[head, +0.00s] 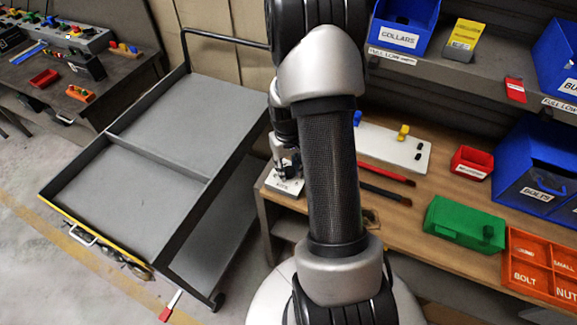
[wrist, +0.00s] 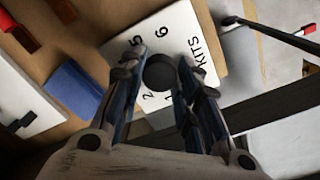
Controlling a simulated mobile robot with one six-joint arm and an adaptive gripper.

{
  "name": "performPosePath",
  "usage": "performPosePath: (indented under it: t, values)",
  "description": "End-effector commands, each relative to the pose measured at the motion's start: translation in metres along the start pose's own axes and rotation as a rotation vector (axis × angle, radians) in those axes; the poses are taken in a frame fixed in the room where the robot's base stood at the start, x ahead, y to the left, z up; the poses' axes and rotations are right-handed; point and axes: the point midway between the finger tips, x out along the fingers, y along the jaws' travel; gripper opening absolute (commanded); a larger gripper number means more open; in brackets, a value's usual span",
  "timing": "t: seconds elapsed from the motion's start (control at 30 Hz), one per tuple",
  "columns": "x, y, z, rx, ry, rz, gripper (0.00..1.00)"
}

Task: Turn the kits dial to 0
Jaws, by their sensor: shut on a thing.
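The kits dial is a round dark knob (wrist: 159,73) on a white plate (wrist: 180,38) marked KITS. The numbers 5, 6, 2 and 1 show around the knob in the wrist view; the 0 and the pointer cannot be made out. My gripper (wrist: 158,68) is shut on the knob, with one finger on each side. In the head view the plate (head: 273,186) sits at the left end of the wooden bench, under my gripper (head: 287,170), and my arm hides part of the area.
A white board with pegs (head: 400,150), red and dark tools (head: 385,172), a red bin (head: 472,162) and a green box (head: 462,225) are on the bench. A grey cart (head: 165,145) stands left. A blue block (wrist: 76,92) lies near the plate.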

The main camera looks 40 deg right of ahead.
Motion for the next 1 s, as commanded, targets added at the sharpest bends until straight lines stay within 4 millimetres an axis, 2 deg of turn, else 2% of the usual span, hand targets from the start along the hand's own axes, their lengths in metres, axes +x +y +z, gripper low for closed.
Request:
performPosePath:
  t: [0.33,0.87,0.9,1.0]
  values:
    - [-0.0002,0.0002,0.0,-0.13,0.004,0.0,0.06]
    - [0.0,0.0001,0.0002,-0.151,0.004,0.0,0.06]
    - [0.0,0.0001,0.0002,-0.15,0.004,0.0,0.33]
    - [0.0,0.0001,0.0002,-0.15,0.004,0.0,0.39]
